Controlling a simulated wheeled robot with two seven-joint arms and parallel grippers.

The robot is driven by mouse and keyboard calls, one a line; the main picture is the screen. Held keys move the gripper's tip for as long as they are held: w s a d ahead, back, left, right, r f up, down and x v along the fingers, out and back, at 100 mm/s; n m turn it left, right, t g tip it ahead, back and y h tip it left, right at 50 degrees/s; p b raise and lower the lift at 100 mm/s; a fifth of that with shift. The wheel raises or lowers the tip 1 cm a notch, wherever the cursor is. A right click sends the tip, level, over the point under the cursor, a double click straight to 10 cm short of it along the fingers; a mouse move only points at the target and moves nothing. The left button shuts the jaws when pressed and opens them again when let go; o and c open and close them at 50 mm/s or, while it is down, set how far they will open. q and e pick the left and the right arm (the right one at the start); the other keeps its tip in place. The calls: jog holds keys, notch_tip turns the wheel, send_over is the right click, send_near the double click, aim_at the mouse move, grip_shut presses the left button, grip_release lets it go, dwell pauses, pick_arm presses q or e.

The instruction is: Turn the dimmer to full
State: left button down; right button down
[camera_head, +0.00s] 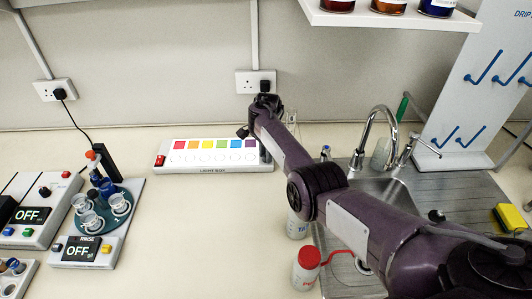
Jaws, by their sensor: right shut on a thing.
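The white light box (213,166) sits at the back of the bench with a red switch at its left end, a row of coloured squares and round outlines below them. My right arm comes in from the lower right and reaches over the box's right end. My right gripper (243,131) is at the back right edge of the box, small and dark. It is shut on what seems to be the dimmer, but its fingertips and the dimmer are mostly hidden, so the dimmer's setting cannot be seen. My left gripper is not in view.
A rinse unit (86,251) and another device (31,214), both showing OFF, stand at the left. A sink with a tap (373,120), a red-capped bottle (306,268) and a drip rack (478,95) are at the right. The front middle bench is clear.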

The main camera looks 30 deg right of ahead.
jog(key=m, duration=0.3)
jog(key=shift+m+b, duration=1.05)
jog(key=shift+m, duration=1.25)
jog(key=c, duration=1.2)
grip_release()
jog(key=shift+c, duration=0.2)
notch_tip(320, 180, up, 8)
jog(key=shift+a+f+p, duration=0.1)
jog(key=shift+p, duration=0.2)
jog(key=shift+s, duration=0.1)
